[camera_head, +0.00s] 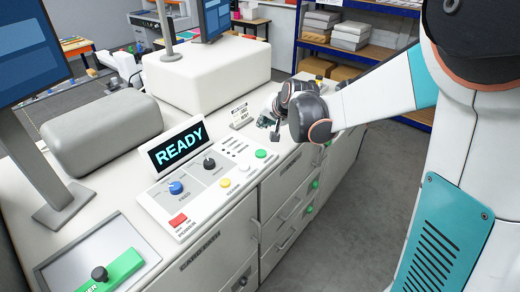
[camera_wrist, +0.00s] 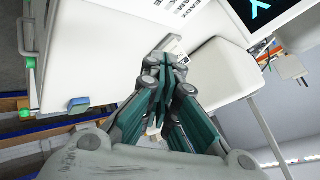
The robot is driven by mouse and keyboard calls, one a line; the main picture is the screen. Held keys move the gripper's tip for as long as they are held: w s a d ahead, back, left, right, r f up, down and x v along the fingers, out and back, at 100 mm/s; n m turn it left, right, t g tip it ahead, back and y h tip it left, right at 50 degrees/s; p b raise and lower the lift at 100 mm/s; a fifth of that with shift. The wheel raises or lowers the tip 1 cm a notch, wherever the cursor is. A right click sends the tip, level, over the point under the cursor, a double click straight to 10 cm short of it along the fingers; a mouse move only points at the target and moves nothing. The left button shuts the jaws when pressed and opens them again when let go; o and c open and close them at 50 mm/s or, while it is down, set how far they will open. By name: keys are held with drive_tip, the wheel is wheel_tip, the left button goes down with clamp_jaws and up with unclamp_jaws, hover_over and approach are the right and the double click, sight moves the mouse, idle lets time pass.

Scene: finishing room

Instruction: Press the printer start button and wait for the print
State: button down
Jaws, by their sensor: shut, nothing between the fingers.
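The printer's control panel (camera_head: 190,200) lies on the white counter, with a display (camera_head: 177,146) reading READY. A green button (camera_head: 261,154) is at the panel's right end. White (camera_head: 244,168) and yellow (camera_head: 226,183) buttons sit in a row with it. I cannot read the label by the green button. My gripper (camera_head: 268,125) is shut and empty, apart from the green button and farther back. In the wrist view, my gripper (camera_wrist: 172,62) shows its closed fingers, and part of the display (camera_wrist: 262,15) is at the top right. The green button is not clear there.
A small printed sign (camera_head: 239,114) stands behind the panel. Grey floor (camera_head: 350,220) is clear at right.

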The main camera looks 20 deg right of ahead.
sight(264, 152)
drive_tip(key=shift+f, duration=0.1)
wheel_tip(264, 152, down, 9)
drive_tip(key=b, duration=0.6)
idle(1.6)
drive_tip(key=shift+f+b, duration=0.25)
drive_tip(key=shift+b, duration=0.3)
drive_tip(key=shift+f+b, duration=0.3)
idle(0.4)
drive_tip(key=shift+r, duration=0.1)
drive_tip(key=shift+r+p, duration=0.5)
drive_tip(key=shift+r, duration=0.2)
drive_tip(key=shift+r+p, duration=1.7)
drive_tip(key=shift+r, duration=0.75)
